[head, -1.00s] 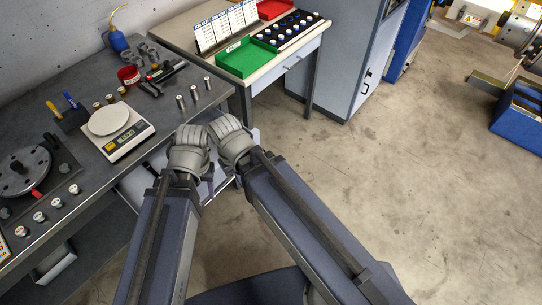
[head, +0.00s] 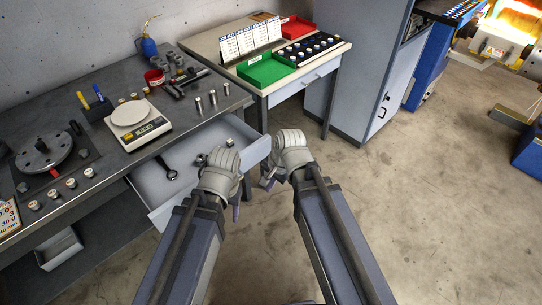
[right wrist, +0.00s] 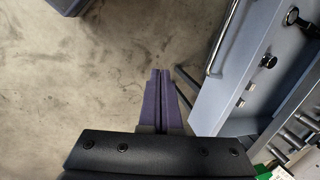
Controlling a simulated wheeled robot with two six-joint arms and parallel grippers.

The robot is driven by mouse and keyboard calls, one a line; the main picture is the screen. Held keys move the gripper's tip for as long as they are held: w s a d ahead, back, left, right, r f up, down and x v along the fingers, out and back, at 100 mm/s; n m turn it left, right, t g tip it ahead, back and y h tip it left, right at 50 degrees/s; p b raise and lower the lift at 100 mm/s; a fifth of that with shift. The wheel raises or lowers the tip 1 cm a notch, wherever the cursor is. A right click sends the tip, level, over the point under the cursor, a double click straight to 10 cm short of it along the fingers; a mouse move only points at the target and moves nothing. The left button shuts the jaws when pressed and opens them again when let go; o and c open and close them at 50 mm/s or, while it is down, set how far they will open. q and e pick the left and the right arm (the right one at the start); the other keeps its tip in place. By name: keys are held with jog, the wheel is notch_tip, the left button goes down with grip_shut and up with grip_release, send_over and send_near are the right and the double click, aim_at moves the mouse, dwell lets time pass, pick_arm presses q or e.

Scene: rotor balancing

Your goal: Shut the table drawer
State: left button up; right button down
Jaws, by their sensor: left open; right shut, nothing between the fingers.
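The table drawer (head: 186,158) stands pulled out from under the dark workbench (head: 110,160). Its light grey tray holds a dark wrench-like tool (head: 168,172) and a small metal piece (head: 230,142). In the right wrist view the drawer (right wrist: 212,104) lies to the right, with a bar handle (right wrist: 219,45) along its front. My left gripper (head: 238,200) is at the drawer's front edge, open, its arm hiding part of the front. My right gripper (head: 267,178) is just outside the drawer's right front corner; its fingers (right wrist: 160,74) are shut and empty, apart from the handle.
A scale (head: 138,122), a round rotor plate (head: 44,150) and several metal cylinders (head: 212,97) stand on the workbench. A second table with a green tray (head: 266,70) is behind, beside a grey cabinet (head: 350,60).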

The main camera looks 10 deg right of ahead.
jog(key=w+d+f+m+t+y+b, duration=0.25)
jog(key=w+m, duration=0.35)
jog(key=m, duration=0.3)
jog(key=m+t+b, duration=0.3)
jog(key=m+b, duration=0.7)
jog(key=m, duration=0.1)
send_near(264, 153)
jog(key=x, duration=0.5)
jog(key=shift+s+d+f, duration=0.1)
jog(key=shift+d+f, duration=0.05)
jog(key=shift+d, duration=0.1)
jog(key=shift+w+a, duration=0.3)
jog(key=shift+w, duration=0.05)
